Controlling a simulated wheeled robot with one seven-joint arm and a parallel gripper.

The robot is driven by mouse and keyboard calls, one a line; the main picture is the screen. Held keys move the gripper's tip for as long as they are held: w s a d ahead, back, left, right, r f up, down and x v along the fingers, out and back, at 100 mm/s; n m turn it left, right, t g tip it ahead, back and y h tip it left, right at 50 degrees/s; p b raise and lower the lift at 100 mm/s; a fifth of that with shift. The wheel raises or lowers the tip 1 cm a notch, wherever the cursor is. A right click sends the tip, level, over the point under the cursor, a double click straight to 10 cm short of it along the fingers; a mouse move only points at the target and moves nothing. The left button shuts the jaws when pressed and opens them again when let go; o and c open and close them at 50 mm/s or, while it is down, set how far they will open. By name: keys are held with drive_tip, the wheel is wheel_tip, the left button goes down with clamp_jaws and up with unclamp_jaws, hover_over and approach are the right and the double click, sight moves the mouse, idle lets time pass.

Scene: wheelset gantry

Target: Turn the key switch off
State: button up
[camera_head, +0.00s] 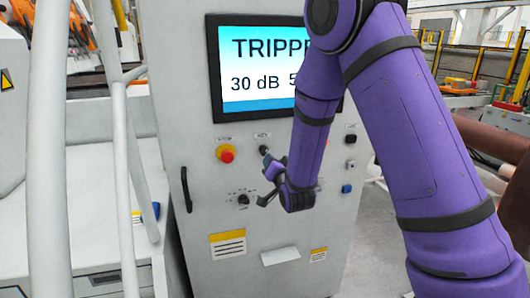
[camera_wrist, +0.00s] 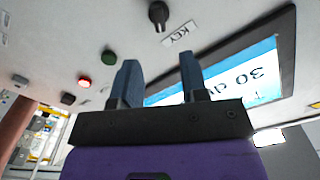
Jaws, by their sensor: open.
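The key switch is a small dark knob (camera_head: 264,150) on the pale cabinet front, just below the screen in the head view. In the wrist view the key switch (camera_wrist: 158,14) is at the top edge, beside a tilted label reading KEY. My gripper (camera_head: 266,183) is in front of the panel, just below the key switch in the head view. In the wrist view my gripper (camera_wrist: 158,66) has its two fingers apart with nothing between them. The switch is beyond the fingertips and appears apart from them. Its turned position is too small to tell.
The screen (camera_head: 262,60) reads TRIPPE..., partly hidden by my arm. A red emergency button (camera_head: 226,153) sits left of the key switch, with a black knob (camera_head: 243,199) lower down. A green button (camera_wrist: 109,56) and a lit red one (camera_wrist: 84,80) are near my fingers. White rails (camera_head: 50,150) stand left.

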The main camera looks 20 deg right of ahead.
sight(266, 151)
drive_tip(key=w, duration=0.9)
drive_tip(key=shift+w, duration=0.3)
drive_tip(key=shift+c, duration=0.2)
drive_tip(key=c, duration=0.6)
